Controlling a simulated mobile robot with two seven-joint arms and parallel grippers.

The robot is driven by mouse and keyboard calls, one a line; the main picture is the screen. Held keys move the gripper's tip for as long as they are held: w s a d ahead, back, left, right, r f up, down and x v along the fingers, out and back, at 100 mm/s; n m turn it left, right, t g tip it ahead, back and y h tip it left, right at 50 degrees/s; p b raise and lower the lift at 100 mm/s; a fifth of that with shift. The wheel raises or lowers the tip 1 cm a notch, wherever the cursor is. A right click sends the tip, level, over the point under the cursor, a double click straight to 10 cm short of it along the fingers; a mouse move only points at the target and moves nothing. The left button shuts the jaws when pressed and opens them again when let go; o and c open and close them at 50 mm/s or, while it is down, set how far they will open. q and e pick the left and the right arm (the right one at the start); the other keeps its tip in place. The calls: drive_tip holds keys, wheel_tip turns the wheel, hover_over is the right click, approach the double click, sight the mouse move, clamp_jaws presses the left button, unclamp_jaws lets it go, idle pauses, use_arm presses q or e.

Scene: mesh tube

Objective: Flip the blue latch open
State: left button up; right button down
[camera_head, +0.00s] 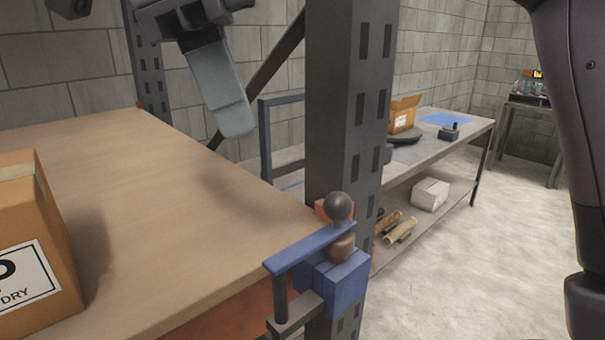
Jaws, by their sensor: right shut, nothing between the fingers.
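The blue latch (310,247) is on the dark grey upright post, at the front right corner of the wooden shelf. Its flat blue bar slants up to the right, above a blue block (345,284). A dark round knob (338,206) stands up at the bar's right end, with a brown rounded piece below it. My right gripper (238,122) is at the top, left of the post, with its grey fingers pointing down. It is shut and empty, up and to the left of the latch and apart from it. My left gripper is not seen.
A cardboard box (30,240) sits at the left on the wooden shelf (180,235). The perforated post (345,100) rises beside the latch. My dark arm link fills the right edge. A workbench (470,128) with a small box stands behind. The concrete floor (470,260) at right is clear.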

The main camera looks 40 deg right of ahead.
drive_tip(key=s+d+f, duration=0.2)
drive_tip(key=d+f, duration=0.3)
drive_tip(key=f, duration=0.2)
drive_tip(key=shift+s+f, duration=0.15)
drive_tip(key=shift+s, duration=0.25)
drive_tip(key=shift+d, duration=0.1)
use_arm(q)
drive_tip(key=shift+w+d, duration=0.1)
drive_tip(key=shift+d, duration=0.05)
